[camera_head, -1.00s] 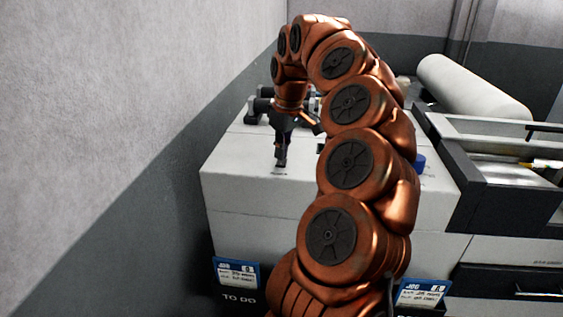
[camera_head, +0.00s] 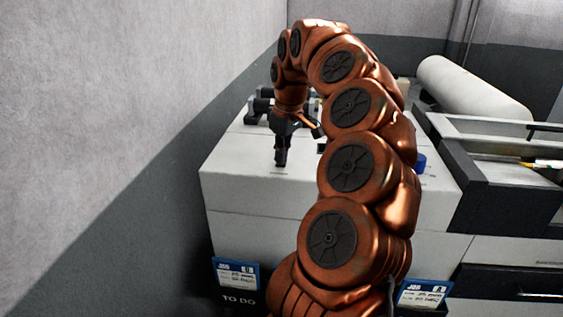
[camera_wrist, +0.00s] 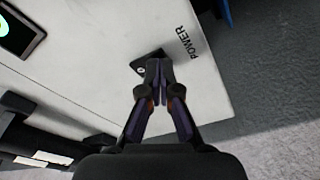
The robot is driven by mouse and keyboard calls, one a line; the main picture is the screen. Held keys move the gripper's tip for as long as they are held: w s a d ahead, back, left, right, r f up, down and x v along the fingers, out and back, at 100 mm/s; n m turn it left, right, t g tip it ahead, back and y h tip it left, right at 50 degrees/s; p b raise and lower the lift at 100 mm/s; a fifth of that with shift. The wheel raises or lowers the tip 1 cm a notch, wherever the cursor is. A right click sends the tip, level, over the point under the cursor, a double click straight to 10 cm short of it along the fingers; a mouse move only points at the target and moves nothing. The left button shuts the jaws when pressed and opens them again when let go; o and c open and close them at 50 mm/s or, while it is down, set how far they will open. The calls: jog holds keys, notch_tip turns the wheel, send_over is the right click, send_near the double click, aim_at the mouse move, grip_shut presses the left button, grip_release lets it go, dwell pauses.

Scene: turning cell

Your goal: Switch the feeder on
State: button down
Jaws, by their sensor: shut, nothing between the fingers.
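The feeder (camera_head: 255,190) is a light grey box-like cabinet with a flat top. In the wrist view, its pale top (camera_wrist: 95,75) carries the printed word POWER (camera_wrist: 181,43). Beside the word is a small black switch plate (camera_wrist: 140,68), partly hidden behind my fingertips. My gripper (camera_wrist: 158,72) is shut and empty, its tips at or just above the plate. In the head view, my gripper (camera_head: 281,163) points down at the front part of the top and hides the switch. I cannot tell the switch's position or whether the tips touch it.
A dark-framed screen (camera_wrist: 22,28) lies at the upper left in the wrist view. A blue round knob (camera_head: 419,163) is right of my arm. A wall (camera_head: 130,110) stands close on the left. A white cylinder (camera_head: 470,88) lies at the back right.

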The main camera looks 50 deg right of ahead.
jog(key=shift+f, duration=0.35)
jog(key=shift+r, duration=0.1)
jog(key=shift+r+p, duration=1.65)
jog(key=shift+r, duration=1.8)
